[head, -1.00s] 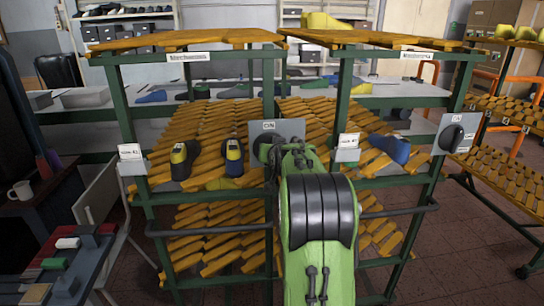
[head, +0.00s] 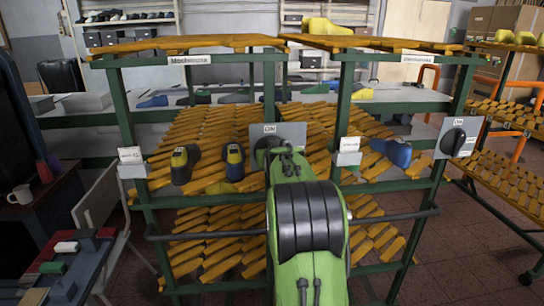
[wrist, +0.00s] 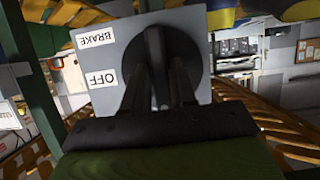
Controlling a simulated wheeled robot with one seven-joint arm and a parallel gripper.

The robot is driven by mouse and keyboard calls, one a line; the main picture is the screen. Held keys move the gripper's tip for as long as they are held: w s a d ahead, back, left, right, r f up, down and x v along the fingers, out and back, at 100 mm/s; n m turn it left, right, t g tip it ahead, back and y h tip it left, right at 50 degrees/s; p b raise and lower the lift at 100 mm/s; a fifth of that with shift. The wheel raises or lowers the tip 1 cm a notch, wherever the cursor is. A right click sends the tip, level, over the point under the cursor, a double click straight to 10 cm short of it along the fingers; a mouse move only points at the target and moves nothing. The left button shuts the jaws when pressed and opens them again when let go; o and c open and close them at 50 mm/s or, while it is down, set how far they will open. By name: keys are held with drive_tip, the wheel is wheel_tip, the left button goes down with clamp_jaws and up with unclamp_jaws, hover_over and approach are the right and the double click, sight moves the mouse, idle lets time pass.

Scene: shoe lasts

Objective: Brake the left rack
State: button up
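The left rack (head: 128,110) is a green frame with yellow slatted shelves. Its grey switch plate (head: 296,131) carries a dark round knob, mostly hidden by my arm in the head view. In the wrist view the plate (wrist: 202,25) fills the upper middle, with BRAKE and OFF labels on its left part. The black knob (wrist: 155,50) has a raised ridge. My gripper (wrist: 160,88) has its two dark fingers close together, one on each side of the ridge, and looks shut on it. Which label the ridge points to is not clear.
A second rack bay with its own knob plate (head: 460,135) stands at the right. Shoe lasts (head: 184,163) lie on the shelves near the knob. A black rail (head: 205,233) crosses the rack's front. A cluttered table (head: 60,270) stands at the left.

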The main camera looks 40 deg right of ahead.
drive_tip(key=o, duration=0.3)
drive_tip(key=v, duration=1.5)
drive_tip(key=shift+s+a+r, duration=0.15)
drive_tip(key=shift+s, duration=0.1)
